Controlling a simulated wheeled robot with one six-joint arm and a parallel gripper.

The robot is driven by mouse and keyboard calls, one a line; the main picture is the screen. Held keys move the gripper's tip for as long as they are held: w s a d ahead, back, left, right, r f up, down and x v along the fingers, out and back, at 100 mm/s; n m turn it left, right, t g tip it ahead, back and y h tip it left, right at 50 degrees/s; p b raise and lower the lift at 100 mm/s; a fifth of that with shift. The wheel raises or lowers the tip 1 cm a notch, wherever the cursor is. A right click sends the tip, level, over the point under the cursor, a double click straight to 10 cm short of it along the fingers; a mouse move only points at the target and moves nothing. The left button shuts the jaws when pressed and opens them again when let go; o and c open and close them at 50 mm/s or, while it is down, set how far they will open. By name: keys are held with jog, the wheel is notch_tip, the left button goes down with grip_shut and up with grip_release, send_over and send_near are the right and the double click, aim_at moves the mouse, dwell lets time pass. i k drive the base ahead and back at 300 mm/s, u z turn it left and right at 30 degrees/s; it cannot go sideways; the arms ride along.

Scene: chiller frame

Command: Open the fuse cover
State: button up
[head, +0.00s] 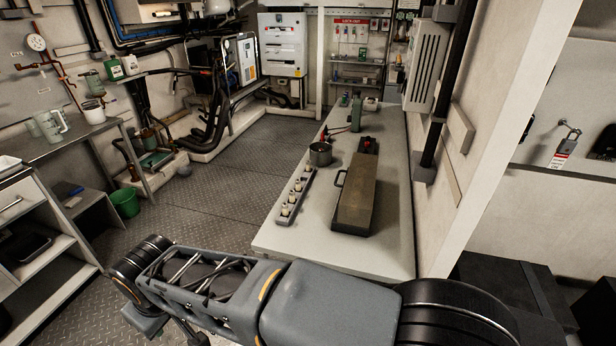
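A white electrical cabinet (283,45) hangs on the back wall, with coloured labels and dark strips on its front. A smaller upright panel (247,58) with a yellow label stands just left of it on the pipework. I cannot tell at this size which part is the fuse cover or whether it is open. My arm crosses the bottom of the head view, far from both.
A green bucket (125,202) stands by the left table. The plated floor (235,165) between is clear.

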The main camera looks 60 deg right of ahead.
aim_at(364, 160)
jog(key=i, duration=0.25)
jog(key=z, duration=2.7)
jog(key=k, duration=1.25)
jog(key=u, duration=0.9)
jog(key=i, duration=1.6)
jog(key=z, duration=0.65)
